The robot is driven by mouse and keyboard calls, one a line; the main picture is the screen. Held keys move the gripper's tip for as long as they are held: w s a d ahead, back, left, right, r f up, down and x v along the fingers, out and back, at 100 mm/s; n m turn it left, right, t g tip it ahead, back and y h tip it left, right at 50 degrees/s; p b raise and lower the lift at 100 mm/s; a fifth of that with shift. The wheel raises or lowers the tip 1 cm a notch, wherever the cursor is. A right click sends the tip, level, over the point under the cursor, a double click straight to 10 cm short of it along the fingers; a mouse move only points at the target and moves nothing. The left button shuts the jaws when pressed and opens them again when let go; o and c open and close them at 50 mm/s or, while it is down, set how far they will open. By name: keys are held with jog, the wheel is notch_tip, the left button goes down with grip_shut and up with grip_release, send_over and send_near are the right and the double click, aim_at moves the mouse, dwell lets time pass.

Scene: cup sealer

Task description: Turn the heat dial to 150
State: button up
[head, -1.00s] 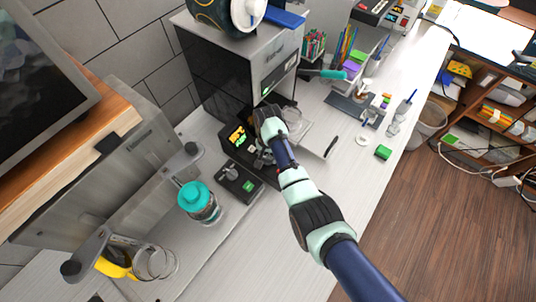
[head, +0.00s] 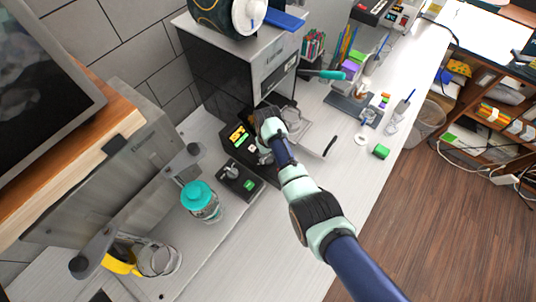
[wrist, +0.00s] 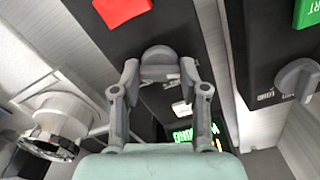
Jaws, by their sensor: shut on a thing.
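The cup sealer (head: 213,72) is a tall dark machine at the back of the counter. Its control panel carries a lit display (head: 239,137), which also shows in the wrist view (wrist: 195,134) with green digits too blurred to read. A grey heat dial (wrist: 158,56) sits on the dark panel between a red square button (wrist: 123,10) and the display. My gripper (wrist: 160,76) is shut on the dial, one finger at each side. In the head view my gripper (head: 266,128) reaches the front of the machine and hides the dial.
A second dark box (head: 240,182) with a grey knob and green button stands close by, also at the right of the wrist view (wrist: 270,45). A teal-lidded jar (head: 201,201) stands near it.

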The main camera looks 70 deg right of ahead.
aim_at(268, 156)
jog(key=shift+n, duration=0.4)
jog(key=o, duration=1.1)
jog(key=shift+o, duration=0.2)
notch_tip(268, 156, up, 12)
dwell(0.4)
